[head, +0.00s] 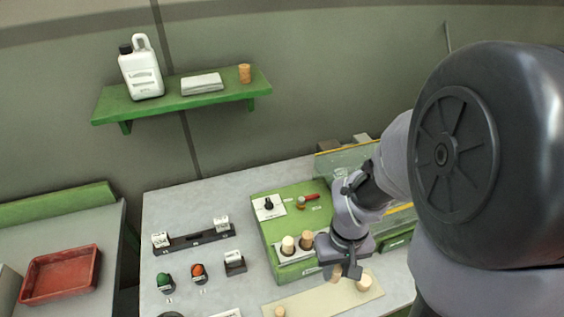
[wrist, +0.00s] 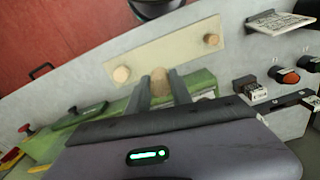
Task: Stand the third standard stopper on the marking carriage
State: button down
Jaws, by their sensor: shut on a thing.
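My gripper (head: 342,272) is shut on a cork stopper (head: 335,273), which also shows between the two fingers in the wrist view (wrist: 160,75). It is over the beige board's edge; its exact height is unclear. On the beige board (head: 318,299) stand two more stoppers, one at the right (head: 365,282) and one at the lower left (head: 280,312). Two stoppers, a pale one (head: 288,245) and a browner one (head: 306,240), stand on a light strip along the front of the green machine (head: 265,215). My wrist partly hides the machine's right side, so I cannot tell the carriage clearly.
The machine has a black knob (head: 268,203) and a red-handled lever (head: 309,198). Left of it are a dark rail (head: 195,238), a green button (head: 164,281) and an orange button (head: 198,271). A red tray (head: 62,272) lies far left. A green shelf (head: 180,100) hangs above.

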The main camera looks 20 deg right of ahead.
jog(key=w+d, duration=0.1)
jog(key=w, duration=0.3)
jog(key=w+d+f, duration=0.1)
jog(key=w, duration=0.4)
jog(key=w+d+b, duration=0.1)
jog(key=w+d, duration=0.1)
jog(key=w, duration=0.2)
jog(key=shift+w+f, duration=0.3)
notch_tip(320, 180, down, 4)
jog(key=shift+d+r+b, duration=0.1)
jog(key=shift+r+b, duration=0.05)
jog(key=shift+b, duration=0.6)
jog(key=shift+r, duration=0.1)
jog(key=shift+f, duration=0.2)
jog(key=c, duration=1.1)
grip_release()
jog(key=shift+c, duration=0.2)
